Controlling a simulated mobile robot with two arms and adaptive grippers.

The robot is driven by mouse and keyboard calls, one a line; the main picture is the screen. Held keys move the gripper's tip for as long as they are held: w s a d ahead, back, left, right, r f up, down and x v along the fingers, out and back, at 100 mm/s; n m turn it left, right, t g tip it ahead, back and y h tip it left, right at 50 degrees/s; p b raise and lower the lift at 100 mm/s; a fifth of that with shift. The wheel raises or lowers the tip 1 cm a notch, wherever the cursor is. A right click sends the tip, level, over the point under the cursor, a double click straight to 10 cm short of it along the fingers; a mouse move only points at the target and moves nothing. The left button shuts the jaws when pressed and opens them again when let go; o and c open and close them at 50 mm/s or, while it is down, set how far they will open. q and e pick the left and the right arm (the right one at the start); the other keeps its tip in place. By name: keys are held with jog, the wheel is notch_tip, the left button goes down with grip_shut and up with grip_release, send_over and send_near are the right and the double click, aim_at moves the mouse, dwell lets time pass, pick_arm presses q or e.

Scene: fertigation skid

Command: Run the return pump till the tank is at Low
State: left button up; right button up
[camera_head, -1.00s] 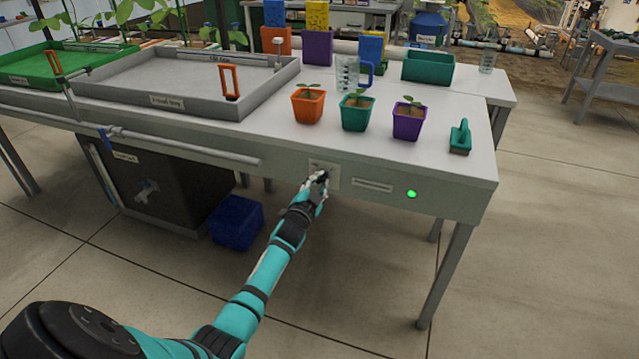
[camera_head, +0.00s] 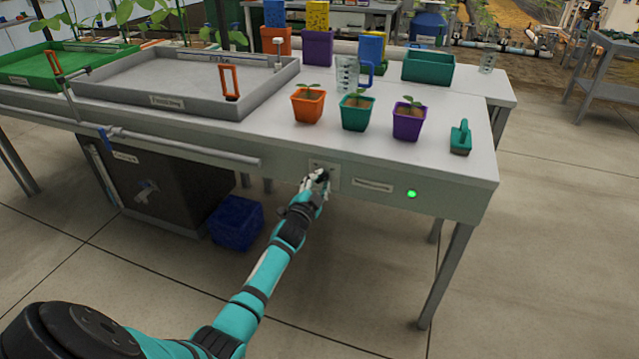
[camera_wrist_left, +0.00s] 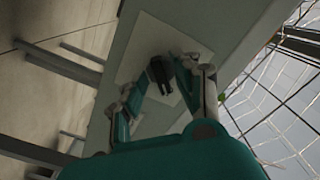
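My left gripper (camera_head: 318,182) is at a pale switch plate (camera_head: 334,172) on the front apron of the bench. In the left wrist view, my gripper (camera_wrist_left: 158,92) has its fingers apart on either side of a black switch knob (camera_wrist_left: 160,74). The knob stands on the plate (camera_wrist_left: 138,60), and I cannot tell whether a finger touches it. A green lamp (camera_head: 411,194) is lit right of the plate. The dark tank (camera_head: 150,185) stands under the bench at the left; its level marks are too small to read. My right gripper is out of view.
A grey flood tray (camera_head: 130,100) with orange handles lies on the bench. A blue crate (camera_head: 236,222) sits on the floor below.

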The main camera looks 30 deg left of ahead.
pick_arm(q)
jog(key=shift+s, duration=0.1)
jog(key=v, duration=1.1)
jog(key=shift+s, duration=0.4)
